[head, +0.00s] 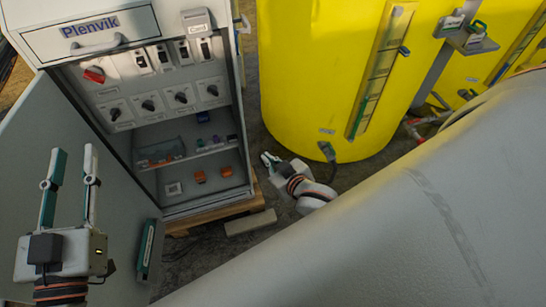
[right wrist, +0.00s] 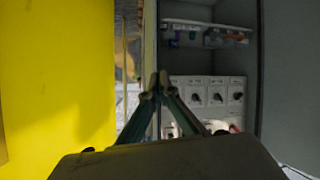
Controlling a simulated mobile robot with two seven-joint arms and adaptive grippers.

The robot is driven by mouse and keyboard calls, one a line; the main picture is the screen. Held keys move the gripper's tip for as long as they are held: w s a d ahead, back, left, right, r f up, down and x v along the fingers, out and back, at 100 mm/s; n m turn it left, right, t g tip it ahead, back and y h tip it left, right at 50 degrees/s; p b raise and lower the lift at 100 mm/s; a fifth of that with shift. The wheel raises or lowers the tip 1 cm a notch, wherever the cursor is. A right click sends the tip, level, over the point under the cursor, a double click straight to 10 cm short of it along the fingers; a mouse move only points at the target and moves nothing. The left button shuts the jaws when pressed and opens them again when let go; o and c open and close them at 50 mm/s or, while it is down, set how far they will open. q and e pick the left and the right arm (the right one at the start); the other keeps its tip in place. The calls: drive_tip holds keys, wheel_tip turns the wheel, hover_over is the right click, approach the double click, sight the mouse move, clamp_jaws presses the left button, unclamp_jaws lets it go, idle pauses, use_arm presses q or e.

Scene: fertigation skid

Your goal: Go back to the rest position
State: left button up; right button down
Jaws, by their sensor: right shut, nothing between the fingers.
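My left gripper (head: 74,152) is at the lower left of the head view. Its two fingers point up and stand apart, with nothing between them. My right gripper (head: 267,158) is near the middle of the head view, between the open cabinet (head: 84,84) and the large yellow tank (head: 300,85). It is shut and empty. In the right wrist view its fingertips (right wrist: 158,82) meet, with the yellow tank (right wrist: 55,75) to the left and the cabinet interior to the right. A large pale grey surface at the lower right of the head view hides most of the right arm.
The cabinet door (head: 45,135) stands open at the left, behind my left gripper. Switches and knobs line the cabinet panel, with small parts on shelves below. The cabinet rests on a wooden pallet (head: 215,217). A beige block (head: 250,222) lies on the floor before it.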

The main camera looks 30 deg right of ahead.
drive_tip(key=shift+s+f, duration=0.1)
drive_tip(key=shift+s, duration=0.05)
idle(0.4)
